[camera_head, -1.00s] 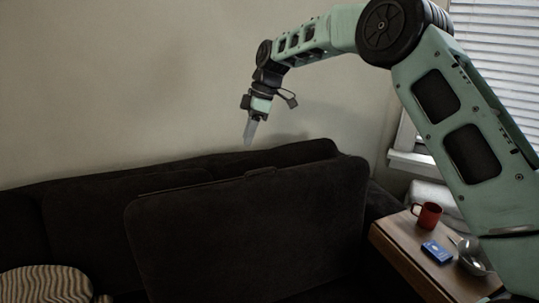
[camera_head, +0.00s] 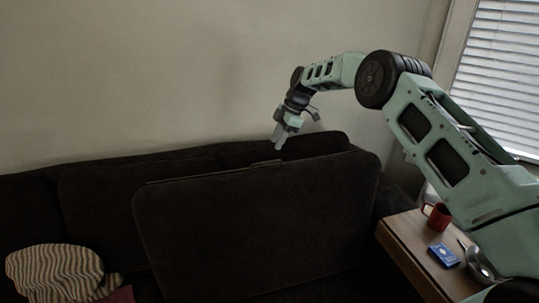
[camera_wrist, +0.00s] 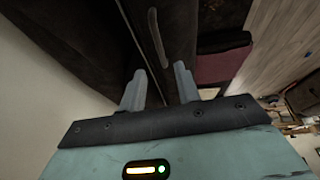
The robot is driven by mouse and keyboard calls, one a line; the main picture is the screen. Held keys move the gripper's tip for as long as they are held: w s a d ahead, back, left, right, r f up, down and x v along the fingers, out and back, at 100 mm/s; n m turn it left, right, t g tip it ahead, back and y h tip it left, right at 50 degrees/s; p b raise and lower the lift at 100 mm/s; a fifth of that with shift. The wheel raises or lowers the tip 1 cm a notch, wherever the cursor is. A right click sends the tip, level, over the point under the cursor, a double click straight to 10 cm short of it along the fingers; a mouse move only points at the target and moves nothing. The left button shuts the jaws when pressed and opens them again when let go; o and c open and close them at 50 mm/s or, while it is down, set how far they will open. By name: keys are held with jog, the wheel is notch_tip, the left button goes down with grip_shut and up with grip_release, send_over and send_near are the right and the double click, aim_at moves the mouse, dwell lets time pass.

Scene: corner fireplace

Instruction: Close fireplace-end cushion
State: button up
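The dark seat cushion (camera_head: 255,230) stands raised and tilted on the sofa, its broad face toward me. A small handle (camera_head: 267,163) sits on its top edge; a strap-like handle also shows in the wrist view (camera_wrist: 157,38). My gripper (camera_head: 280,143) points down just above the top edge, slightly right of the handle. In the wrist view my gripper (camera_wrist: 160,88) has its two fingers apart, with dark upholstery beyond them and nothing held. I cannot tell whether a fingertip touches the cushion.
The dark sofa back (camera_head: 110,185) runs along the wall behind. A striped pillow (camera_head: 60,272) lies at lower left. A wooden side table (camera_head: 408,240) at right holds a red mug (camera_head: 438,217), a blue box (camera_head: 443,254) and a metal bowl (camera_head: 480,265).

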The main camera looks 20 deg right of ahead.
jog(key=p+x, duration=0.1)
jog(key=x, duration=0.6)
jog(key=shift+a+f+p, duration=0.2)
jog(key=shift+f+p, duration=0.15)
grip_shut()
